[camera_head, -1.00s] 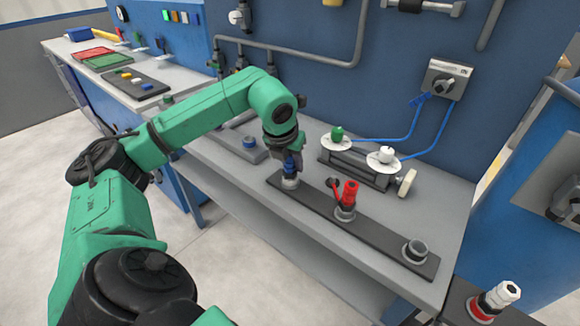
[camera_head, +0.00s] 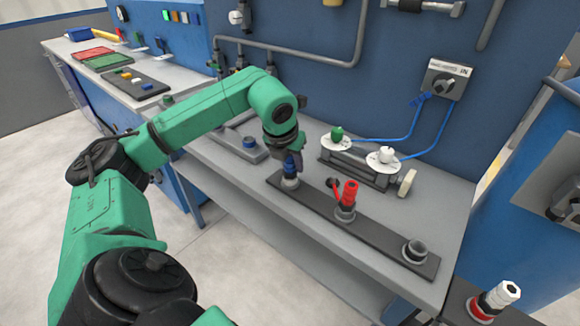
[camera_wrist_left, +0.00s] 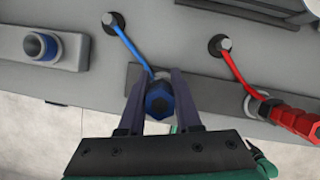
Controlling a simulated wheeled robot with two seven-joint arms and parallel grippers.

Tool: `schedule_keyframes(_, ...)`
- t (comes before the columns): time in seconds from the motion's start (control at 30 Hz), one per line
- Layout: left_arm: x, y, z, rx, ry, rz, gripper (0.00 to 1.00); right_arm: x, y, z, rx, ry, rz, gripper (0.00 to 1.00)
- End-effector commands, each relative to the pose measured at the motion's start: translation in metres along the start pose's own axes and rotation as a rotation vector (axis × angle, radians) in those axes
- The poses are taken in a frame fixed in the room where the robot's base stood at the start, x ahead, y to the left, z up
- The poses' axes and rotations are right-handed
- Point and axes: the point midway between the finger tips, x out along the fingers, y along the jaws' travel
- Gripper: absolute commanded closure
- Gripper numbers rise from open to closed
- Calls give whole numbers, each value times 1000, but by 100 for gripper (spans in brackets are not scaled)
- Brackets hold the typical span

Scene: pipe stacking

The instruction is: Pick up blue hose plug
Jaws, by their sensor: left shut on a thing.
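The blue hose plug (camera_head: 291,166) stands upright in the left socket of the dark strip (camera_head: 385,235) on the grey bench. My left gripper (camera_head: 290,158) comes down on it from above and is shut on it. In the left wrist view the blue plug (camera_wrist_left: 159,100) sits between the two fingers of my left gripper (camera_wrist_left: 160,100), with a blue cord running from it to a peg. The fingers hide part of the plug in the head view. My right gripper is not in view.
A red plug (camera_head: 349,194) stands in the strip's middle socket, to the right of the blue one. The strip's right socket (camera_head: 414,248) is empty. A valve block with green (camera_head: 337,133) and white (camera_head: 386,155) knobs stands behind. A blue-ringed fitting (camera_head: 249,143) is at left.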

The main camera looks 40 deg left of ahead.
Motion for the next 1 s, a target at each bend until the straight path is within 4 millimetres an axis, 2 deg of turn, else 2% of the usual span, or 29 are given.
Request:
schedule_keyframes(0.4, 0, 0, 0, 0, 1, 0, 100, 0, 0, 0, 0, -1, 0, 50)
schedule_keyframes(0.57, -11, -1, 5, 0, -2, -2, 100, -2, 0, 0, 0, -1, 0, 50)
schedule_keyframes(0.67, -29, -1, 13, 0, -5, -4, 100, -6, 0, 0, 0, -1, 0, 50)
schedule_keyframes(0.77, -57, -1, 25, -2, -7, -6, 100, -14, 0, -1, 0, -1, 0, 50)
schedule_keyframes(0.9, -111, -2, 47, -1, -8, -7, 100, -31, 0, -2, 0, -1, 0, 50)
schedule_keyframes(1.0, -144, -1, 60, 0, -6, -6, 100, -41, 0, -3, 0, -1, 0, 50)
